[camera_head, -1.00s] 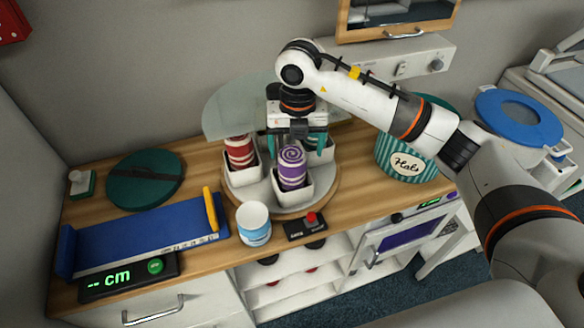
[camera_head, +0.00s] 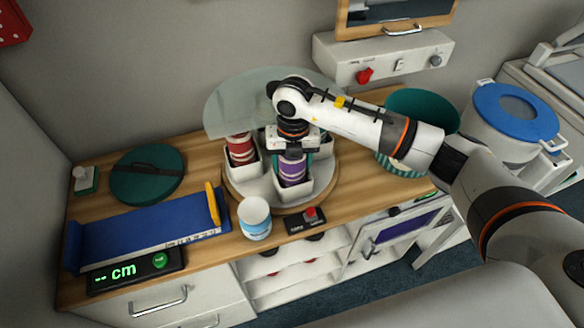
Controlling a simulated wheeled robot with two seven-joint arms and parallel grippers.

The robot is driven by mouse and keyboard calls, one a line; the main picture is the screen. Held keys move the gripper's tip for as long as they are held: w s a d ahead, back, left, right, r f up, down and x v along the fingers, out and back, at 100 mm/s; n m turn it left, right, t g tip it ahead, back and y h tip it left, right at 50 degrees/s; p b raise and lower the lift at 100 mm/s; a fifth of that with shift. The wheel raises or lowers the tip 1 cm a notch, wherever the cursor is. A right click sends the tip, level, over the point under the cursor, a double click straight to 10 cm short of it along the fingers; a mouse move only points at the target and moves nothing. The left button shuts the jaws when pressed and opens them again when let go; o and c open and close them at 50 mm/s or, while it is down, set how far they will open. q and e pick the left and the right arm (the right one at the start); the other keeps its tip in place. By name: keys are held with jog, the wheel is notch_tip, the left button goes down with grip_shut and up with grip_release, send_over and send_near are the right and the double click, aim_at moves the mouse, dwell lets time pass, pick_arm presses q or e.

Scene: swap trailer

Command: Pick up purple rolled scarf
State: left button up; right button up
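The purple rolled scarf (camera_head: 292,172) stands upright in a white square cup (camera_head: 294,188) at the front of the round turntable (camera_head: 255,197). It has pale stripes on its side. My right gripper (camera_head: 291,158) points down right over the scarf, and its teal fingers show on either side of the scarf's upper part. The gripper body hides the scarf's spiral top. The fingers look apart, but I cannot tell whether they touch the scarf. My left gripper is not in view.
A red rolled scarf (camera_head: 241,148) stands in a neighbouring cup at the left. A clear curved shield (camera_head: 232,105) rises behind. A blue measuring board (camera_head: 145,235) lies left, a teal striped hat box (camera_head: 420,112) right.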

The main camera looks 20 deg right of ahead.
jog(key=c, duration=0.5)
jog(key=shift+r, duration=0.15)
jog(key=shift+c, duration=0.2)
